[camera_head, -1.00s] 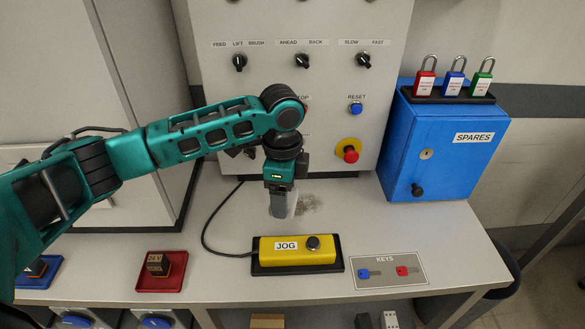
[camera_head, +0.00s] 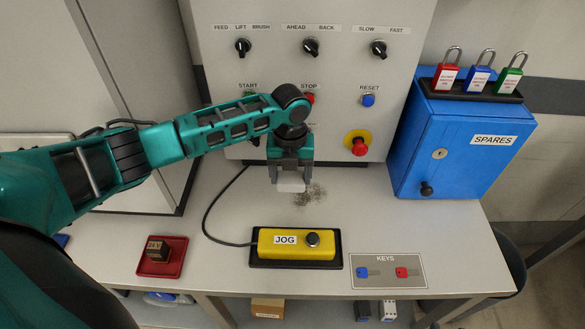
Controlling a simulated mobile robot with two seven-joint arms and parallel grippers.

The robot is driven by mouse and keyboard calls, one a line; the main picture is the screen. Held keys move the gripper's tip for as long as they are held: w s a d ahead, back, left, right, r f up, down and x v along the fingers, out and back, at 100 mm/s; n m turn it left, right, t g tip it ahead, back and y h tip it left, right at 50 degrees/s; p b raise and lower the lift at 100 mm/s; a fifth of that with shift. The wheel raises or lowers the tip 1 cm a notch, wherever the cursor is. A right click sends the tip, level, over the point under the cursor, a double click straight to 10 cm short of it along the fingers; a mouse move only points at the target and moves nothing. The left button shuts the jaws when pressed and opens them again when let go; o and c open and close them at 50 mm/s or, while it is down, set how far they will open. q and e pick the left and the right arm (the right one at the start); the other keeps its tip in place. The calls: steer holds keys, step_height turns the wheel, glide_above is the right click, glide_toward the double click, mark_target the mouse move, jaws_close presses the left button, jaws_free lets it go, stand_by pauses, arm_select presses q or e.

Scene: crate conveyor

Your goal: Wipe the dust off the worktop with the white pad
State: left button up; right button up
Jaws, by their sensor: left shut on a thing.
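My left gripper (camera_head: 290,180) is shut on the white pad (camera_head: 291,186), which it holds low over the worktop (camera_head: 400,230), behind the yellow JOG box. I cannot tell whether the pad touches the surface. A dark speckled patch of dust (camera_head: 312,194) lies on the worktop just right of the pad. Part of the patch may be hidden by the pad. My right gripper is not in view.
The yellow JOG box (camera_head: 296,243) sits in front of the dust, its black cable curving left. A KEYS plate (camera_head: 389,271) lies to its right, a red tray (camera_head: 152,269) to its left. The blue SPARES cabinet (camera_head: 450,155) and the control panel (camera_head: 330,75) stand behind.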

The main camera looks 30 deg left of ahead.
arm_select(q)
steer(key=shift+f+b, duration=2.75)
steer(key=shift+f, duration=0.2)
steer(key=shift+f+b, duration=0.45)
steer(key=shift+f, duration=0.6)
